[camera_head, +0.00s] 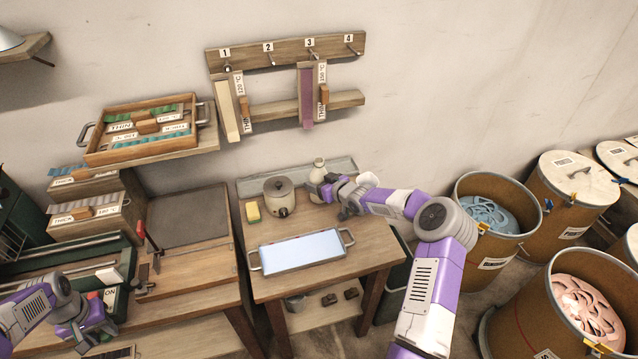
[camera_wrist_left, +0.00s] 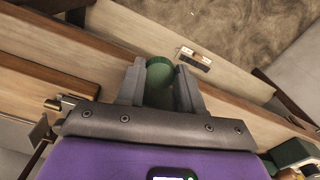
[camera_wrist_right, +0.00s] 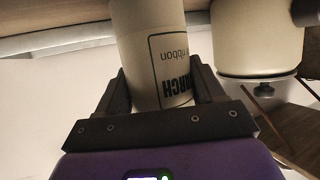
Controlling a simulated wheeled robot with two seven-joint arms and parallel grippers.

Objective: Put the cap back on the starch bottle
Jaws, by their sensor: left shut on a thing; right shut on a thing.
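The white starch bottle (camera_head: 318,169) stands at the back of the middle table, its narrow top showing no cap. In the right wrist view the bottle (camera_wrist_right: 158,45) shows a label reading "ARCH" and "ribbon". My right gripper (camera_head: 326,190) is shut around its body; it also shows in the right wrist view (camera_wrist_right: 163,88). My left gripper (camera_head: 106,328) is low at the left, by the left bench and far from the bottle. In the left wrist view it is shut on a small round green piece (camera_wrist_left: 159,74) that looks like the cap.
A pale cooking pot (camera_head: 281,197) stands just left of the bottle, with a yellow sponge (camera_head: 253,212) beside it. A tray of light-blue liquid (camera_head: 300,250) lies in front. Drums (camera_head: 490,225) stand right of the table.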

